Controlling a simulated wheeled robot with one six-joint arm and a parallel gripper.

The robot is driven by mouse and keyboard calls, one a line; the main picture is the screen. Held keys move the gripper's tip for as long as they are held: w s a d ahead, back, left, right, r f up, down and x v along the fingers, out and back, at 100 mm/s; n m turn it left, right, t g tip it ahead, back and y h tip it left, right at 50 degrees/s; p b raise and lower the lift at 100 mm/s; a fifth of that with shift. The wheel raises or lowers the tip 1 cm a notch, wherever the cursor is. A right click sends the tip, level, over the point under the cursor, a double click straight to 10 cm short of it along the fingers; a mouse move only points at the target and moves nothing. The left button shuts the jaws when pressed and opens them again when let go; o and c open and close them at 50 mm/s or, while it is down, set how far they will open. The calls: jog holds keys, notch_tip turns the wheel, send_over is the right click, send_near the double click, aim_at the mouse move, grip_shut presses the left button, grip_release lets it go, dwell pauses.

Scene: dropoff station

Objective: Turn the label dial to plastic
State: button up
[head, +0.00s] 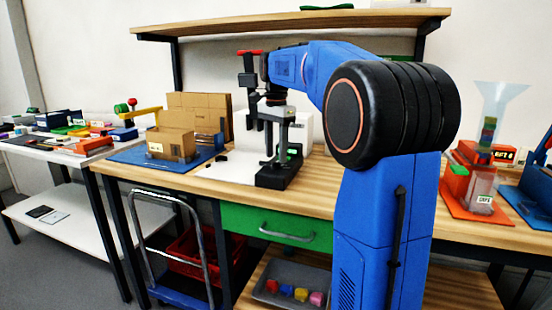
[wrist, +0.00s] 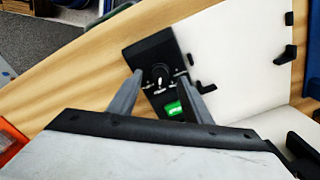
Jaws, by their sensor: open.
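The label dial (wrist: 160,73) is a dark round knob with a pale pointer and small white marks around it. It sits on a black panel (wrist: 150,50), above a lit green patch (wrist: 174,108). The marks are too small to read. In the wrist view my gripper (wrist: 158,84) is open, with one grey finger on each side of the dial's lower part. I cannot tell whether the fingers touch it. In the head view my gripper (head: 277,157) points down over the black unit (head: 281,177), and the dial itself cannot be made out.
A white panel (wrist: 235,55) adjoins the dial unit in the wrist view. On the wooden bench (head: 222,176), cardboard boxes (head: 171,143) on a blue mat stand to the left. A clear funnel (head: 497,100) and an orange tray (head: 463,205) stand to the right.

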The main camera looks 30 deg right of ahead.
aim_at(276, 165)
jog(key=shift+f, duration=1.2)
jog(key=shift+c, duration=0.3)
jog(key=c, duration=1)
